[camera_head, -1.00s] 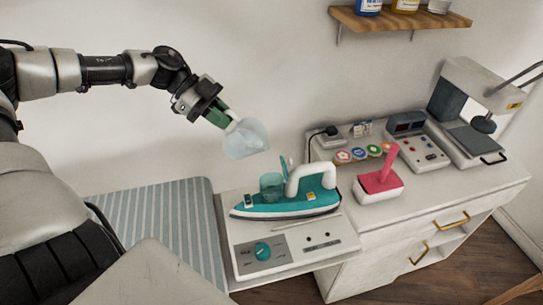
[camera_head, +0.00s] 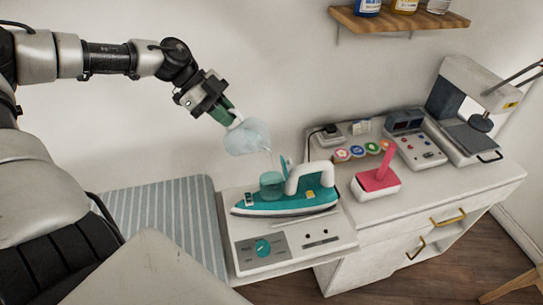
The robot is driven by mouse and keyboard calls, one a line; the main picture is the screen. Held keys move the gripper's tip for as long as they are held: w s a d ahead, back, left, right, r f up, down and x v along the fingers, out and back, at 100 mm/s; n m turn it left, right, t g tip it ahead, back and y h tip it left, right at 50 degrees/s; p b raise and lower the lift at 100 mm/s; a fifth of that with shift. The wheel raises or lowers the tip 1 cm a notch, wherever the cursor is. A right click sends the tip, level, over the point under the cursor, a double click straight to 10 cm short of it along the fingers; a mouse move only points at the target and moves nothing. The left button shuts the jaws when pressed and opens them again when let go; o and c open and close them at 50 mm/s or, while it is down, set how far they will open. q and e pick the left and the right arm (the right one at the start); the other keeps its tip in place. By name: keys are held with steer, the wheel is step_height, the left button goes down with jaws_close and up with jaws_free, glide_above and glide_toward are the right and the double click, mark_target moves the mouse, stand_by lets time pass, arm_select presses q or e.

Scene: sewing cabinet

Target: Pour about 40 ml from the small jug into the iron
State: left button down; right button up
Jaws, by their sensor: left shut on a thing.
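The small jug (camera_head: 246,138) is pale and translucent. It is tilted to the right above the iron, and a thin clear stream seems to run down from its lip. My left gripper (camera_head: 228,115) is shut on the jug at its upper left side. The teal iron (camera_head: 290,203) with a white handle lies on its white base station, nose to the left. Its translucent teal tank (camera_head: 271,184) stands on its top, with a small raised flap (camera_head: 284,167) beside it, below the jug. The water level inside the tank is hard to read. My right gripper is not in view.
A striped ironing surface (camera_head: 170,215) lies left of the base station (camera_head: 293,251). A wooden shelf (camera_head: 395,20) with bottles hangs above.

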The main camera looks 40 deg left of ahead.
arm_select(q)
steer(key=shift+a+r, duration=0.1)
steer(key=shift+a, duration=0.05)
steer(key=shift+a, duration=0.25)
steer(key=shift+r, duration=0.1)
stand_by(0.3)
steer(key=shift+d+r+y+p, duration=0.25)
steer(key=shift+r+y+p, duration=0.4)
steer(key=shift+p, duration=0.35)
stand_by(1.2)
steer(key=a+f+t+h+b, duration=0.1)
steer(key=a+f+h+b, duration=0.4)
steer(key=b, duration=0.8)
step_height(320, 180, down, 2)
steer(key=shift+s+a+n+h+b, duration=0.25)
steer(key=shift+s+n+h+b, duration=0.15)
steer(key=shift+h, duration=0.35)
